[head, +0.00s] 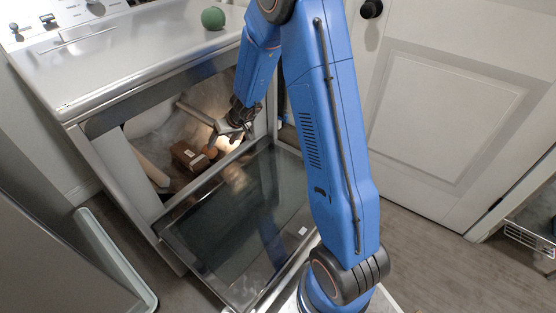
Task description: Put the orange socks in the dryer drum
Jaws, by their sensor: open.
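The dryer's front opening shows below its white top, and its glass door (232,222) is folded down in front. My gripper (203,126) is inside the opening, its jaws apart, with nothing visible between them. Just below it in the drum is a small orange-brown item (211,152); it is too small to tell whether it is the orange socks. A brown box-like item (189,155) lies beside it to the left. My forearm and the drum's shadow hide part of the interior.
A green ball (213,18) rests on the appliance's white top (130,62). A white panelled door (450,120) stands to the right, with a wire rack (528,236) at the right edge. A pale-rimmed container (112,262) is at lower left. Grey floor is open at lower right.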

